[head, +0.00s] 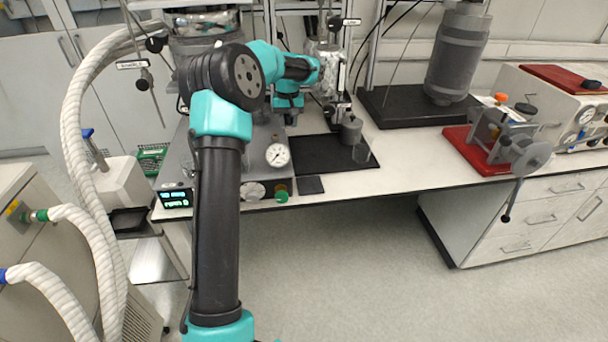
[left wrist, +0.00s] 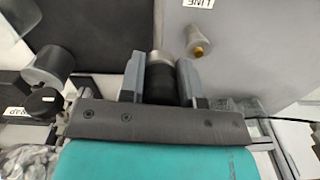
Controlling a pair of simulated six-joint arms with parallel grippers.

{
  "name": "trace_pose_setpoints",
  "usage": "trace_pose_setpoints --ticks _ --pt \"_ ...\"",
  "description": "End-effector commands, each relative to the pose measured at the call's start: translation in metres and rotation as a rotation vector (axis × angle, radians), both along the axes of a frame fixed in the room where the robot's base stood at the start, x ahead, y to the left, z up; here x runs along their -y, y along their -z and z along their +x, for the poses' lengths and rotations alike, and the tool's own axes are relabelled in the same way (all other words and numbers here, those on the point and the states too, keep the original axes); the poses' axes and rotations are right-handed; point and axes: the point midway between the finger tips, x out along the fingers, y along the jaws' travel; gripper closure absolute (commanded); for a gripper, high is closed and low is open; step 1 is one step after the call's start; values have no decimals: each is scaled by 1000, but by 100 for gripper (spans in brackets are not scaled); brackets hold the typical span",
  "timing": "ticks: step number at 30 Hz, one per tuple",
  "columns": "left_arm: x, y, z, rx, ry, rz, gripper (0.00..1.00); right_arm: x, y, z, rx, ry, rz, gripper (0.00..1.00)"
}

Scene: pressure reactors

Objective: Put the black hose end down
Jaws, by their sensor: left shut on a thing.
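My left gripper (left wrist: 161,72) shows in the left wrist view, its two grey fingers closed on the black hose end (left wrist: 160,85). The hose end is a short black cylinder with a pale metal tip showing past the fingers. In the head view my left arm reaches over the left part of the bench, and I cannot make out the fingers or the hose end there. My right gripper is in neither view.
In the left wrist view a brass-tipped fitting (left wrist: 199,46) stands on a grey surface beside a label reading "LINE". In the head view a pressure gauge (head: 277,155), a black mat (head: 318,158) and a red-based device (head: 480,150) are on the bench. The bench front between mat and device is clear.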

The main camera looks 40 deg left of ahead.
Motion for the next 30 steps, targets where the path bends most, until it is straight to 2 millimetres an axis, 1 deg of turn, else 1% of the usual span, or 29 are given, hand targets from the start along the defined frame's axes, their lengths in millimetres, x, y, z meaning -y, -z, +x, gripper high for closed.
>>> trace_pose_setpoints --ticks 1,5,6,11,12,14,15,21,24,26,27,30 --pt "16 9 10 -2 41 -1 100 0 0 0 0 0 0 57" --pt "58 33 35 -5 162 0 100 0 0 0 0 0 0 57" --pt "72 41 42 -5 201 0 100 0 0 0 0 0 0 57" --pt "128 69 66 -4 353 3 100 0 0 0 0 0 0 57" --pt "143 77 71 -7 392 2 100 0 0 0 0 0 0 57" --pt "165 87 78 -5 449 2 100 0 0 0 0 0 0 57" --pt "180 94 82 -5 487 2 100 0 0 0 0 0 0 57" --pt "253 126 93 -4 669 3 100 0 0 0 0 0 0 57" --pt "282 139 93 -3 738 3 100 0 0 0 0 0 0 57" --pt "298 146 92 -2 772 3 100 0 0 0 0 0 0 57" --pt "308 151 90 -3 793 2 100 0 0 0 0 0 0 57" --pt "329 160 81 -2 828 1 100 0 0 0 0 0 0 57"
